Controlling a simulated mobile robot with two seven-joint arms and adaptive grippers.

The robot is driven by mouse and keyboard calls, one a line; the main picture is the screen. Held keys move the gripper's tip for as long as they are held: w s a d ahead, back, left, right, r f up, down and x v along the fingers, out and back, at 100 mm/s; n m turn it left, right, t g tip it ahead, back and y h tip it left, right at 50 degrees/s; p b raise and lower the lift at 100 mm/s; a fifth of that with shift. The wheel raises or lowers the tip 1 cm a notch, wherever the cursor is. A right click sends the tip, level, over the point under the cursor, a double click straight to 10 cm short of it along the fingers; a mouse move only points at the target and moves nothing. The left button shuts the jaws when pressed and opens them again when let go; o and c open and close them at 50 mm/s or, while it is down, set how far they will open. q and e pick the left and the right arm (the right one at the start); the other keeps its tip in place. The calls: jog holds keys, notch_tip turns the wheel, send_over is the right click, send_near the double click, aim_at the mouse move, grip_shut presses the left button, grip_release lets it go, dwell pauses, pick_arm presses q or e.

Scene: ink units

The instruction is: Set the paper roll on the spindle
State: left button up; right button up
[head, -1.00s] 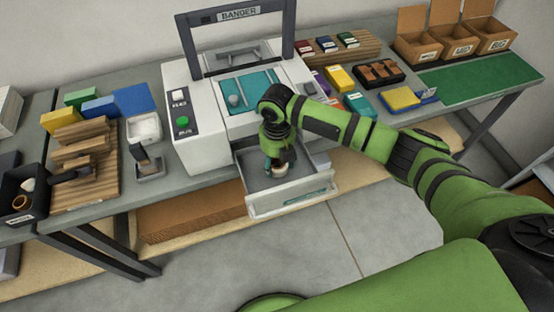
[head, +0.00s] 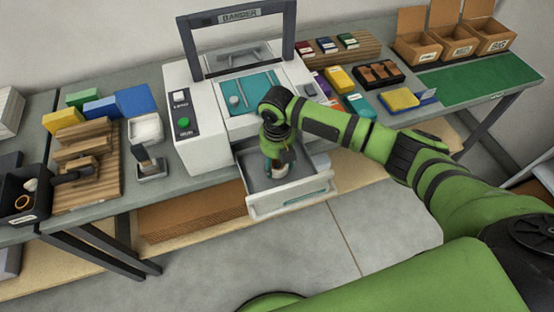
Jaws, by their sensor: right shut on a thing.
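A small pale paper roll (head: 281,171) shows below my right gripper (head: 280,164), inside the open drawer (head: 292,200) of the white banding machine. My right gripper points down and is shut on the roll. The gripper hides most of the roll's top and sides. The spindle cannot be made out; the gripper and roll cover the middle of the drawer. I cannot tell whether the roll is around a spindle or touches the drawer floor. My left gripper is not in view.
The banding machine (head: 205,138) has a dark raised frame (head: 240,14) and a teal deck. A small holder (head: 150,166) and wooden rack (head: 85,165) stand left. Cardboard boxes (head: 455,42) and a green mat (head: 480,78) are at right.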

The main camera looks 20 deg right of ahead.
jog(key=shift+f+b, duration=0.45)
jog(key=shift+f, duration=0.25)
dwell(0.3)
jog(key=o, duration=0.9)
jog(key=shift+c, duration=0.2)
jog(key=shift+r, duration=0.1)
notch_tip(320, 180, up, 6)
jog(key=p, duration=0.5)
jog(key=shift+p, duration=0.4)
jog(key=shift+r+p, duration=0.95)
jog(key=shift+r, duration=0.3)
notch_tip(320, 180, up, 2)
jog(key=shift+r, duration=0.25)
